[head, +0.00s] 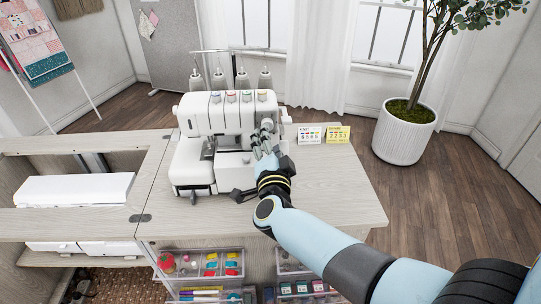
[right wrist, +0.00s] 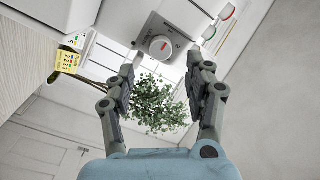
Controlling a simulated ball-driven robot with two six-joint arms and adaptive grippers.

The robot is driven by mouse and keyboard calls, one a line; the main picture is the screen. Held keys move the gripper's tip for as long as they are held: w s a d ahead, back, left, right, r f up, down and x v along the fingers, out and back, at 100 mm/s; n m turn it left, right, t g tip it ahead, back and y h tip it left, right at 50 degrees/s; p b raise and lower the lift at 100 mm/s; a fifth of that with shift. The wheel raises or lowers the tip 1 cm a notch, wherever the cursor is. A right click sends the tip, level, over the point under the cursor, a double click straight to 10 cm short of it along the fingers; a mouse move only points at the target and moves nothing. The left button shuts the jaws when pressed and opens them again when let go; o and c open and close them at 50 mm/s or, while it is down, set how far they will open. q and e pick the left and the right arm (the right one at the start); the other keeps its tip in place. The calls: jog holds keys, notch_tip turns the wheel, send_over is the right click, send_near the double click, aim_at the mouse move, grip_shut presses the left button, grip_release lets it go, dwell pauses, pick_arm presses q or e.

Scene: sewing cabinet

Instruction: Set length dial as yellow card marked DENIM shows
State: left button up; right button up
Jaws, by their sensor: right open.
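The length dial (right wrist: 160,47) is a round white knob with a red mark on a grey panel of the white sewing machine (head: 222,112). It shows in the right wrist view, ahead of my right gripper (right wrist: 166,72). Its fingers are spread with an empty gap, one on each side of the dial's line, apart from it. In the head view my right gripper (head: 264,138) is at the machine's right end and hides the dial. The yellow card (head: 338,134) stands on the table right of the machine; it also shows in the right wrist view (right wrist: 66,62). Its print is too small to read.
A white card (head: 310,134) stands beside the yellow card. Thread cones (head: 219,80) rise behind the machine. The wooden table (head: 340,190) is clear at front right. Drawers of sewing supplies (head: 205,265) sit below. A potted tree (head: 404,135) stands on the floor at right.

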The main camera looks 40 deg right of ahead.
jog(key=v, duration=0.6)
dwell(0.3)
